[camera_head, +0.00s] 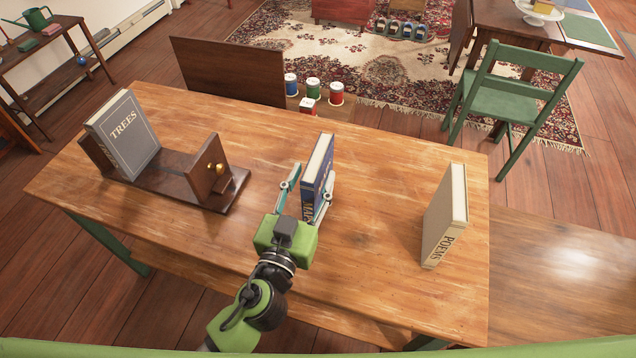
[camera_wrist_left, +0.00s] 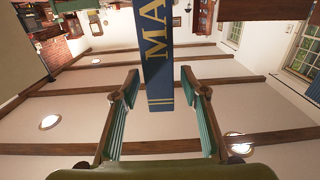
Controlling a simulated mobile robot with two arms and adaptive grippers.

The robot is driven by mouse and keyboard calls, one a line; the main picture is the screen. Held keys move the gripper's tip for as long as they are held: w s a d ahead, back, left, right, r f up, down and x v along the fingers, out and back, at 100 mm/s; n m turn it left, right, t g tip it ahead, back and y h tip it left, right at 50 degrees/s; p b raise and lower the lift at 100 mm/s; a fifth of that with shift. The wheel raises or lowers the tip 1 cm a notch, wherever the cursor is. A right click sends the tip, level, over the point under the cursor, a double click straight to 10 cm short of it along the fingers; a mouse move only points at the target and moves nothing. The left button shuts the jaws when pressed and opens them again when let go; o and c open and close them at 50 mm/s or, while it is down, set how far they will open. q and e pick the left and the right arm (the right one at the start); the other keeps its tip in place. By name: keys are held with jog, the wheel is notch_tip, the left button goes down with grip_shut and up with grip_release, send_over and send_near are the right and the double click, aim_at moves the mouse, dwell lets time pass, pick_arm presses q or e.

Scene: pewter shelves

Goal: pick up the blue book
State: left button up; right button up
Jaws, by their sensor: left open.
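The blue book (camera_head: 318,172) stands upright on the wooden table, with pale page edges on top and "MA" lettering on its spine. In the left wrist view its spine (camera_wrist_left: 157,60) comes down between the fingers. My left gripper (camera_head: 306,190) is open, with one teal finger on each side of the book. The wrist view shows a gap between each fingertip and the book, so the gripper (camera_wrist_left: 159,80) is not closed on it. The fingers and the green gripper body hide part of the book's lower spine in the head view. My right gripper is not in view.
A grey "TREES" book (camera_head: 124,135) leans in a dark wooden book rack (camera_head: 165,190) at the left. A beige "POEMS" book (camera_head: 445,215) stands at the right of the table (camera_head: 370,240). Several cans (camera_head: 313,88) are behind the table. The table between the blue and beige books is clear.

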aim_at(318, 163)
pick_arm(q)
jog(key=p+x, duration=0.1)
jog(key=x, duration=0.3)
jog(key=shift+w+p, duration=0.2)
jog(key=shift+p, duration=0.15)
jog(key=shift+w+d+f, duration=0.15)
jog(key=shift+w, duration=0.15)
grip_shut()
